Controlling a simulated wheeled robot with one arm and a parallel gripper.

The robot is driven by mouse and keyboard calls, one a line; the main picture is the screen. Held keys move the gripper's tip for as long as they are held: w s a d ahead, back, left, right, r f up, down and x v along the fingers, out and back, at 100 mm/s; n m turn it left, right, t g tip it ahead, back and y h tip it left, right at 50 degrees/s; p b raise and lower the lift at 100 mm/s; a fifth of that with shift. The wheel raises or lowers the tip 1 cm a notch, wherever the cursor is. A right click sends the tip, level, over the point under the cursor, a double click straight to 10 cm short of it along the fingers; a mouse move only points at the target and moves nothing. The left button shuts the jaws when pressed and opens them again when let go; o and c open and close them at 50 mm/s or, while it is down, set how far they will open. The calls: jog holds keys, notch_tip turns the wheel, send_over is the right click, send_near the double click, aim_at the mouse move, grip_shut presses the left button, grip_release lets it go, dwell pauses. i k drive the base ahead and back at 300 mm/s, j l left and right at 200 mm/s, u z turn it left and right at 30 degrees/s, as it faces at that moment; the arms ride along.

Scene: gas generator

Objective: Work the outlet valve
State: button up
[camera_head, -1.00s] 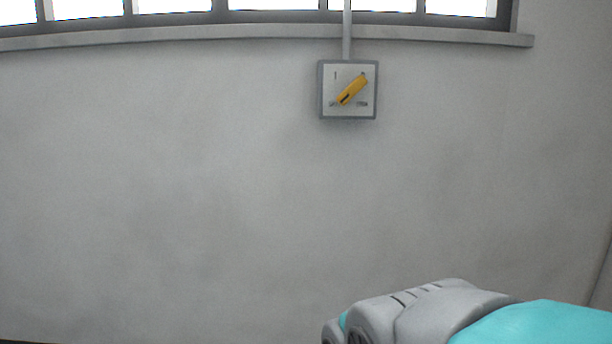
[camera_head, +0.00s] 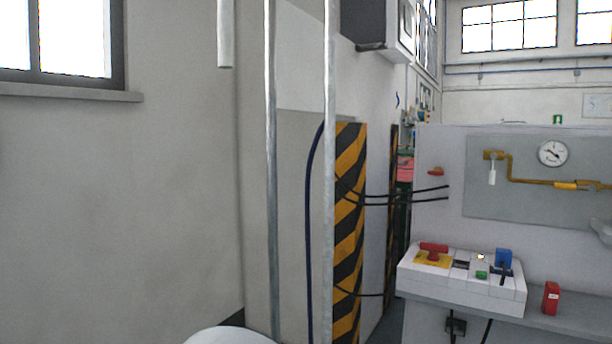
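A yellow pipe (camera_head: 530,181) runs along a grey panel (camera_head: 500,208) at the right. A white handle or fitting (camera_head: 492,176) hangs from its left end, and a thicker yellow fitting (camera_head: 566,185) sits further right. A round pressure gauge (camera_head: 552,153) is above the pipe. A small red handle (camera_head: 435,171) is on the wall left of the panel. I cannot tell which of these is the outlet valve. My gripper is not in view.
A white control box (camera_head: 462,289) with red, green and blue controls stands on a ledge, beside a red block (camera_head: 551,298). Vertical metal pipes (camera_head: 329,230) and a yellow-black striped post (camera_head: 350,150) stand mid-view.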

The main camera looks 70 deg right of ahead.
aim_at(592, 189)
jog(key=z, duration=4)
jog(key=i+l, duration=0.05)
